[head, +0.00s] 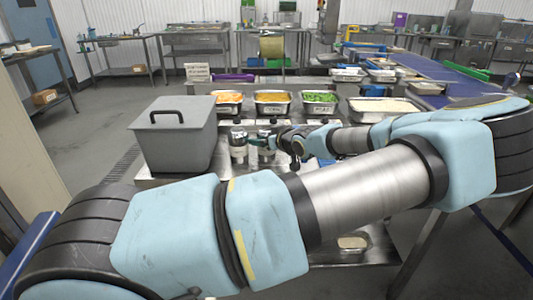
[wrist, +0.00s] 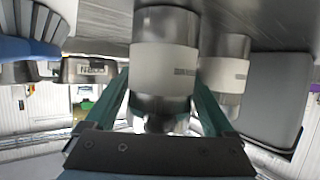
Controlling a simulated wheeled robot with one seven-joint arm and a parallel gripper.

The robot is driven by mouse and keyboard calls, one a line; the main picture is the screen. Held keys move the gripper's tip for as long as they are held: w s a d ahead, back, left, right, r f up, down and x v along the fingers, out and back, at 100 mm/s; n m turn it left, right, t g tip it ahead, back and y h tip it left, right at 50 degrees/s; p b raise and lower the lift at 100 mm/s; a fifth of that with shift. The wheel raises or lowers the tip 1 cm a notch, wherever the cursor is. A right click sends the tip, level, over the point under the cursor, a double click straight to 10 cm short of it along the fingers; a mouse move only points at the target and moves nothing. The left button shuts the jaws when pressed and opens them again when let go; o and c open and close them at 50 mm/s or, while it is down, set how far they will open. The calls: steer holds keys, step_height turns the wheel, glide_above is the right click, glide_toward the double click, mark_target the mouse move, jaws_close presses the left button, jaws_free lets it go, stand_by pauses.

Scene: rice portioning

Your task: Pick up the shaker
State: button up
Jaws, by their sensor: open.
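Two metal shakers with white label bands stand side by side on the steel table. In the head view one is the left shaker (head: 238,144) and the other is the right shaker (head: 267,149), partly hidden by my gripper (head: 263,143). The wrist view is upside down; there the nearer shaker (wrist: 165,58) stands between the two green fingers of my gripper (wrist: 161,88). The fingers are open on either side of it; whether they touch it I cannot tell. The other shaker (wrist: 225,75) is just behind and to the right in that view.
A grey lidded bin (head: 172,140) stands left of the shakers. Steel pans of orange food (head: 273,110) and green food (head: 319,110) line the table's back, with a wide pale-filled tray (head: 382,117) at right. My arm covers much of the table's front.

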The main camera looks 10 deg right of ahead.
steer(key=shift+w+a+f, duration=0.1)
steer(key=shift+w+f, duration=0.05)
steer(key=shift+w, duration=0.15)
steer(key=c, duration=1.2)
steer(key=shift+c, duration=0.4)
steer(key=shift+r, duration=0.2)
